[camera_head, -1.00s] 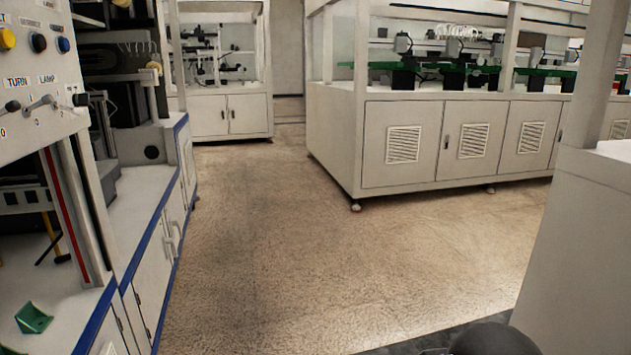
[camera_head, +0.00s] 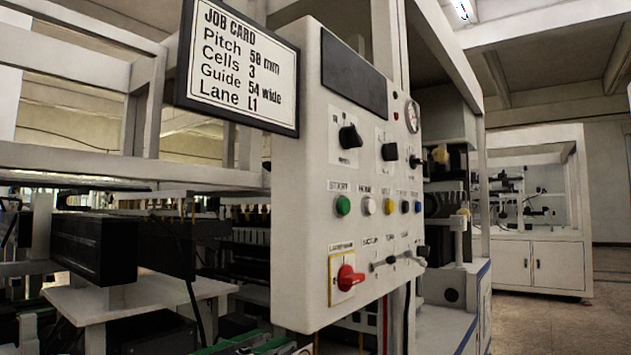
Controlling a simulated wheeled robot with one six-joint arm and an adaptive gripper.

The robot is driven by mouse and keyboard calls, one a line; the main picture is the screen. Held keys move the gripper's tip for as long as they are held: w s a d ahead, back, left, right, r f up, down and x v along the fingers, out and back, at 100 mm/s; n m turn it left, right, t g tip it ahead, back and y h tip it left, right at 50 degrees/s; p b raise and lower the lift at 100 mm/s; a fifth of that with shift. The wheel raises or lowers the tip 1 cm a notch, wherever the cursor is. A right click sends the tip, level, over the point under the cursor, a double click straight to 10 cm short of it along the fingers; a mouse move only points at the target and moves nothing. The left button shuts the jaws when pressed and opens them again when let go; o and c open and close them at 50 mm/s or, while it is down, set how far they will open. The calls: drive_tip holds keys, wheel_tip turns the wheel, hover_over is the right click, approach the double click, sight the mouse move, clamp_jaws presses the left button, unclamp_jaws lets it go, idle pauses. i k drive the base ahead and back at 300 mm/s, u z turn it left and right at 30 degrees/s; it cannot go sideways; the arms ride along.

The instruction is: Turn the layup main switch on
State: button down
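A white control panel (camera_head: 300,240) stands near the middle of the view, seen at an angle. Low on its left side is a red rotary switch (camera_head: 349,278) on a small yellow-and-white plate, under a small label that seems to read as the layup main. Its red handle points roughly sideways to the right. I cannot read its position marks. Nothing touches the switch. My gripper is not in view.
Above the switch are a green button (camera_head: 343,206), other buttons and black rotary knobs (camera_head: 349,137). Small levers (camera_head: 385,263) sit to its right. A job card (camera_head: 243,62) juts out at upper left. Bare floor (camera_head: 540,325) shows at lower right.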

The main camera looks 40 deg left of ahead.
sight(346, 278)
drive_tip(key=u, duration=1.55)
